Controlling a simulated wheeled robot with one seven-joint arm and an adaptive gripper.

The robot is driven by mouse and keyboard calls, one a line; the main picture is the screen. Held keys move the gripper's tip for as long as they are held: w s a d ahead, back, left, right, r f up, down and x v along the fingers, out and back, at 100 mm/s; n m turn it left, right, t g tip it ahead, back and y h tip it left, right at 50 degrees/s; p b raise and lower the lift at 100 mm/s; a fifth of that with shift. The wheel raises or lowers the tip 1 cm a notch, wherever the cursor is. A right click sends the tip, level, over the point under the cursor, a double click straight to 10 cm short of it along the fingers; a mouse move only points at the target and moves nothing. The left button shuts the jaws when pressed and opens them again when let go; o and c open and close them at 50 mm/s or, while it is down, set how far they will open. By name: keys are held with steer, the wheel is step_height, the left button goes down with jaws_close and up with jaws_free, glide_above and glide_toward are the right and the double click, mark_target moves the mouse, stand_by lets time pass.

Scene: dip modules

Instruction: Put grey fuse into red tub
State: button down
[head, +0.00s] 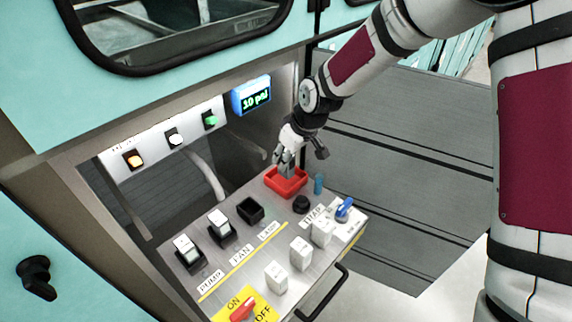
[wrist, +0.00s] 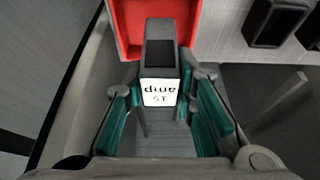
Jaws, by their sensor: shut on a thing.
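The grey fuse (wrist: 160,58) shows in the wrist view as an upright grey block with a dark top patch and a white label reading "amp". My gripper (wrist: 162,100) is shut on it, with teal pads on either side. The red tub (wrist: 125,28) lies just beyond the fuse, and the fuse overlaps its inside in this view. In the head view my gripper (head: 286,164) is right over the red tub (head: 287,183), at the panel's far end. I cannot tell whether the fuse touches the tub's floor. In the head view the fuse is hard to make out.
A display (head: 251,95) stands behind.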

steer(key=shift+w+a, duration=0.1)
steer(key=shift+w, duration=0.3)
steer(key=shift+f, duration=1.8)
steer(key=shift+f+b, duration=0.1)
steer(key=shift+b, duration=0.2)
steer(key=c, duration=1.3)
jaws_free()
steer(key=shift+r, duration=0.35)
steer(key=p+v, duration=0.2)
steer(key=v, duration=0.9)
steer(key=shift+s+r, duration=0.15)
steer(key=shift+r, duration=0.1)
